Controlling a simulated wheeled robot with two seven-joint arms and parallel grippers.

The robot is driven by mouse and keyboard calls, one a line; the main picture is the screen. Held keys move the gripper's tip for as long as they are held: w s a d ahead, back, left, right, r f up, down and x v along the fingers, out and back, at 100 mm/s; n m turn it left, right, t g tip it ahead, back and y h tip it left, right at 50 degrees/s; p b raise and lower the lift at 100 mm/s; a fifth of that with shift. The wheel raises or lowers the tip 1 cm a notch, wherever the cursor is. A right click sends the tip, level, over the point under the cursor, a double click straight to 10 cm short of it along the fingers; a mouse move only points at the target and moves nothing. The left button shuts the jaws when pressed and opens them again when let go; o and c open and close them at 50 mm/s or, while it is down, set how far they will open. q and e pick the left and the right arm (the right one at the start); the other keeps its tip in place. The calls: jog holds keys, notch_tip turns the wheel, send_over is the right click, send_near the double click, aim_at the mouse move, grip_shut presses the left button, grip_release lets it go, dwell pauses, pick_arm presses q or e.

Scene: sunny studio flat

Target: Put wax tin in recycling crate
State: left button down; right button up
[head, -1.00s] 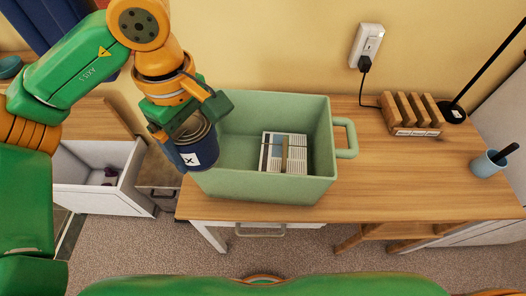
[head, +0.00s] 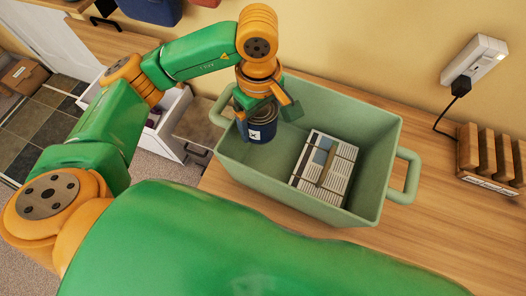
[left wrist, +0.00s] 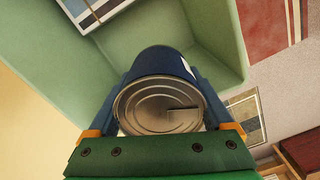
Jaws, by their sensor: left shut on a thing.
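The wax tin (head: 262,127) is dark blue with a white label. My left gripper (head: 265,108) is shut on it and holds it upright inside the left part of the recycling crate's opening. In the left wrist view the tin (left wrist: 158,100) shows its metal lid end between the two fingers, with the crate floor beyond. The recycling crate (head: 385,170) is green with side handles and stands on the wooden desk. I cannot tell whether the tin touches the crate floor. My right gripper is not in view.
A bundle of newspapers (head: 325,165) lies in the crate, right of the tin. A wooden rack (head: 490,160) stands on the desk (head: 440,240) at the right, below a wall socket (head: 474,62) with a plugged-in cord. An open white drawer (head: 170,125) is at the left.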

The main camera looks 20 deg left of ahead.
pick_arm(q)
jog(key=p, duration=0.1)
send_over(261, 159)
notch_tip(261, 159, down, 12)
jog(key=shift+f, duration=0.1)
notch_tip(261, 159, down, 4)
jog(key=shift+f, duration=0.25)
jog(key=shift+f, duration=0.15)
grip_release()
jog(key=shift+r, duration=0.5)
notch_tip(261, 159, up, 12)
jog(key=shift+f, duration=0.25)
